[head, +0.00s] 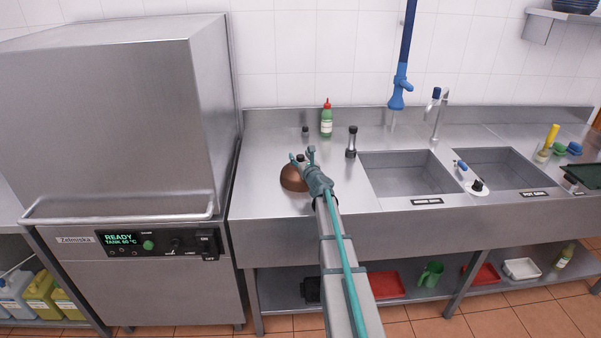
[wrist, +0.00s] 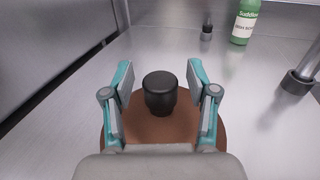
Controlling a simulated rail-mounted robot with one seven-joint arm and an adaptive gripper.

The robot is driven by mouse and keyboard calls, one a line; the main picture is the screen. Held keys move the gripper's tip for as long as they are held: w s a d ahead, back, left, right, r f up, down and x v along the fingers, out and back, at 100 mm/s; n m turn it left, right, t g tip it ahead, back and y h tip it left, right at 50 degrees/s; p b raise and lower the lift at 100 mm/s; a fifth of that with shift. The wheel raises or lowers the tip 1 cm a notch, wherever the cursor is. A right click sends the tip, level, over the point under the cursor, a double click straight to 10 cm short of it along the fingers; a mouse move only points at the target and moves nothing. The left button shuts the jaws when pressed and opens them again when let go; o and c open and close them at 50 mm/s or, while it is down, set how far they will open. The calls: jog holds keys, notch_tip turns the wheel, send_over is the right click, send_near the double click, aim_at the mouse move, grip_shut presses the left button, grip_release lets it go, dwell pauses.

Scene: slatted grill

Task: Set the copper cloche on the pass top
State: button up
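The copper cloche (head: 291,180) sits on the steel counter between the dishwasher and the left sink. In the wrist view the copper dome (wrist: 148,132) lies below my gripper, with its black knob (wrist: 160,92) standing up. My gripper (head: 304,156) is open at the cloche in the head view. In the wrist view its fingers (wrist: 158,86) stand on either side of the knob, with a gap on each side. I cannot pick out the pass top for certain in either view.
A green bottle with a red cap (head: 327,120), a small dark-topped shaker (head: 305,131) and a black-topped steel cylinder (head: 351,142) stand behind and right of the cloche. The dishwasher (head: 110,120) rises at left. Two sinks (head: 408,174) lie to the right.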

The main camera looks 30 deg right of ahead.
grip_shut()
jog(key=shift+r, duration=0.1)
dwell(0.3)
